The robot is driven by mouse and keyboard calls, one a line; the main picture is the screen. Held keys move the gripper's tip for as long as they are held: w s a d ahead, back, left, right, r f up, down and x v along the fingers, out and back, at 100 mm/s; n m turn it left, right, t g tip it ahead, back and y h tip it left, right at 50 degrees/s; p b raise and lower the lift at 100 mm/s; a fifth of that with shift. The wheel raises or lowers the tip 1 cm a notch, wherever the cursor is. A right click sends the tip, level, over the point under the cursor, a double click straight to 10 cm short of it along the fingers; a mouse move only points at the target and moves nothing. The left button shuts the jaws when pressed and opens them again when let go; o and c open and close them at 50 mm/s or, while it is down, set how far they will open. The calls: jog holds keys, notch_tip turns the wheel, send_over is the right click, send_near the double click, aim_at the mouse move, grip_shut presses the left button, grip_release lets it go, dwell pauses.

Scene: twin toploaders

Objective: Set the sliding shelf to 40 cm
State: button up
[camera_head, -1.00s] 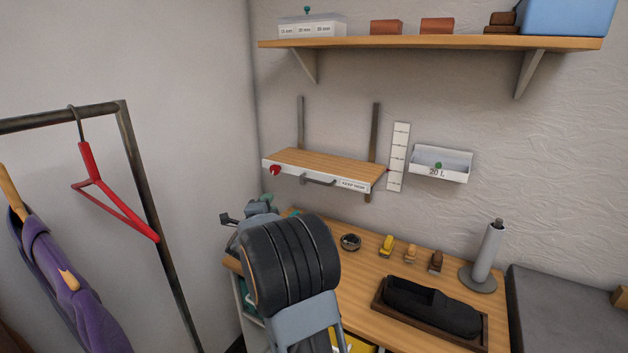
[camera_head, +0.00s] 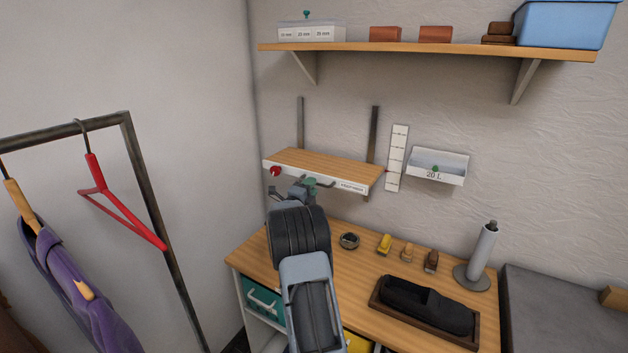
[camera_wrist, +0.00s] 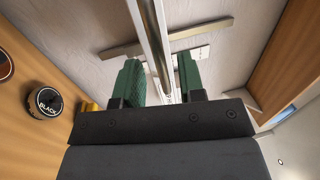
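The sliding shelf (camera_head: 325,164) has a wooden top and a white front edge, and sits low on two dark vertical rails. A red knob (camera_head: 275,171) is at its front left, with a grey handle under the front edge, now partly hidden by my gripper. My gripper (camera_head: 312,184) is at that handle. In the wrist view its green fingers (camera_wrist: 158,62) stand apart on either side of a pale bar, apparently the handle or shelf front (camera_wrist: 157,28), with gaps showing. A white scale (camera_head: 397,158) hangs right of the shelf; its numbers are too small to read.
A fixed upper shelf (camera_head: 430,46) carries boxes and a blue bin (camera_head: 565,23). A white 20 L box (camera_head: 438,167) hangs right of the scale. The bench (camera_head: 350,270) below holds a round tin (camera_head: 349,241), brushes and a shoe tray. A clothes rack (camera_head: 150,180) stands left.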

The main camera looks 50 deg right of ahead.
jog(key=shift+p+x, duration=0.35)
jog(key=shift+x, duration=0.95)
jog(key=shift+c, duration=0.2)
grip_shut()
jog(key=shift+r, duration=0.1)
